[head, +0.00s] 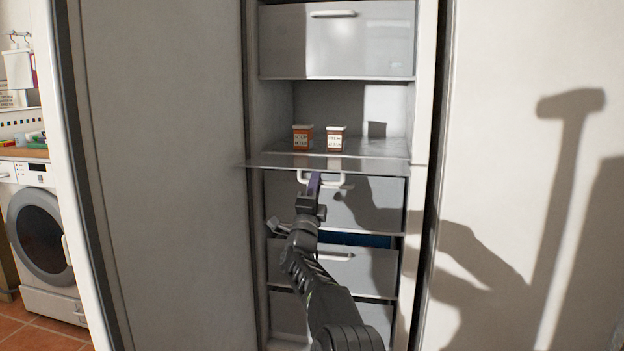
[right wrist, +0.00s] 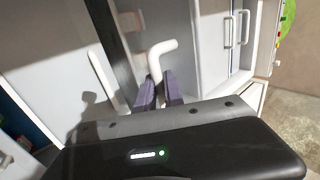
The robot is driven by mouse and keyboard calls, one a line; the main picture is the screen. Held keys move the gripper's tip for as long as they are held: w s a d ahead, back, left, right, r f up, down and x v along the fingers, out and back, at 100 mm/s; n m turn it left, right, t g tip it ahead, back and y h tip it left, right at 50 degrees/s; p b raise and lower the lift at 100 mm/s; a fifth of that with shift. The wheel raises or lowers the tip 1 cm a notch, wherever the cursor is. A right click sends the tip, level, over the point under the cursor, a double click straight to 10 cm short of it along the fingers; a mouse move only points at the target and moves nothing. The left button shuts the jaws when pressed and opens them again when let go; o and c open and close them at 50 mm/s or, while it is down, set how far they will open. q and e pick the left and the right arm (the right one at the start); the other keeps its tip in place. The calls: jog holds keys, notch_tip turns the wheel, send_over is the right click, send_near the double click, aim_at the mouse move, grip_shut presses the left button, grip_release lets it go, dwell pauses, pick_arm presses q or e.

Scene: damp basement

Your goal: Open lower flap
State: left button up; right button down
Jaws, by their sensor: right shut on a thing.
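The lower flap (head: 375,163) of the tall cabinet is folded down and stands out about level, seen almost edge-on. Its white handle (head: 335,184) hangs at the front edge, on the underside. My right gripper (head: 315,178) reaches up from below and is shut on this handle. In the right wrist view the white handle (right wrist: 157,58) stands between the two purple fingers (right wrist: 158,90). Behind the flap the compartment is open, with two small orange-brown containers, the left one (head: 302,137) and the right one (head: 336,138). My left gripper is not in view.
The upper flap (head: 360,45) is closed above the compartment. Below are several grey drawers, one of them (head: 345,268) pulled out a little. A white door (head: 165,170) stands left and a pale panel (head: 520,80) right. A washing machine (head: 42,235) is far left.

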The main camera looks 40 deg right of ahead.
jog(key=shift+d+f, duration=0.1)
jog(key=shift+f, duration=0.35)
jog(key=c, duration=1.7)
grip_release()
jog(key=shift+w, duration=0.1)
jog(key=shift+c, duration=0.2)
jog(key=shift+f, duration=0.1)
jog(key=v, duration=0.7)
jog(key=shift+a, duration=0.3)
jog(key=shift+f, duration=0.1)
